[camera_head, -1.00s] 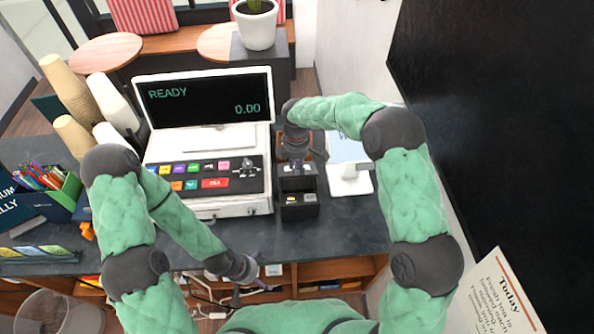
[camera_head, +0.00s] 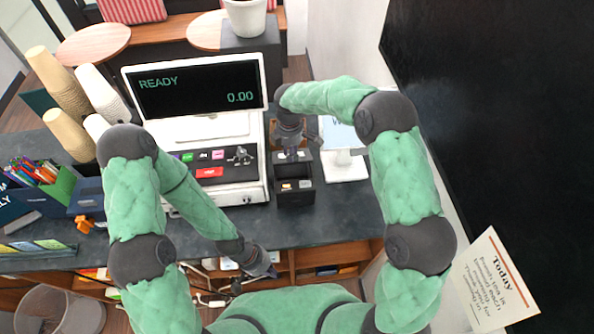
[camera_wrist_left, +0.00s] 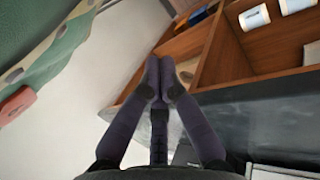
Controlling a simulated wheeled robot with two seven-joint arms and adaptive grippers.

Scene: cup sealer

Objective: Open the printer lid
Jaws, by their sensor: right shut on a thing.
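The printer (camera_head: 295,198) is a small black box on the dark counter, right of the cash register. Its top looks open at the front, with a dark hollow and small light pieces inside. My right gripper (camera_head: 291,152) points down at the printer's rear upper edge and is shut on a part there, which looks like the lid; the fingers hide much of it. My left gripper (camera_head: 268,270) is low, in front of the counter edge and apart from the printer. In the left wrist view its fingertips (camera_wrist_left: 158,78) meet, with nothing visible between them.
The cash register (camera_head: 230,195) with its screen stands left of the printer, and a white stand (camera_head: 345,168) stands to its right. Cup stacks (camera_head: 68,135) and a pen box (camera_head: 50,185) are at the left. Wooden shelves (camera_head: 330,258) lie below the counter.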

